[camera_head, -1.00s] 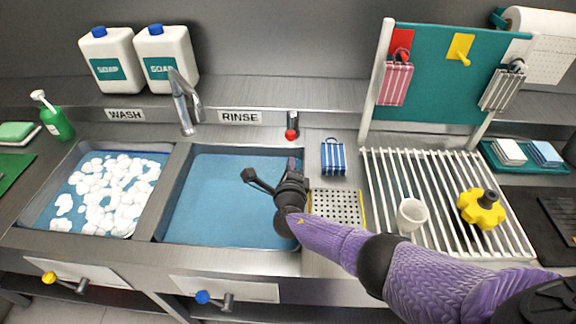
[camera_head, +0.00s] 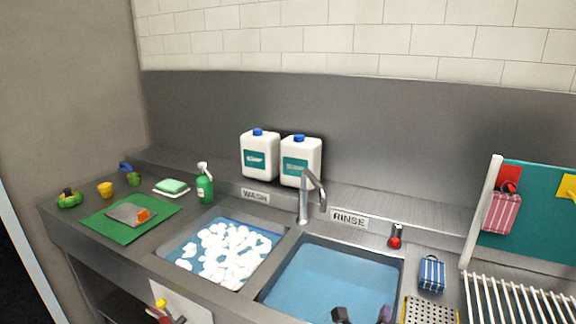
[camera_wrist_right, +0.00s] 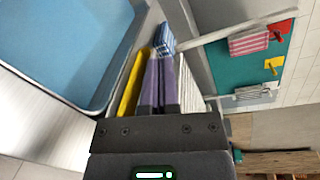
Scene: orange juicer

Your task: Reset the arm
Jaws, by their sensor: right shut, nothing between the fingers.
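My right gripper (camera_head: 385,312) shows only in part at the bottom edge of the head view, over the front of the rinse basin (camera_head: 330,280). In the right wrist view its two purple fingers (camera_wrist_right: 159,65) lie together, shut and empty. They point toward the blue striped cloth (camera_wrist_right: 164,38) and the yellow-edged perforated tray (camera_wrist_right: 128,85), with no clear contact. Most of the right arm is out of the head view. My left gripper is in neither view.
The wash basin (camera_head: 168,248) holds white foam. Soap jugs (camera_head: 260,158) and a faucet (camera_head: 306,200) stand behind. A green spray bottle (camera_head: 204,188), a sponge and a green mat (camera_head: 105,228) are at left. A white rack (camera_head: 515,300) is at right.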

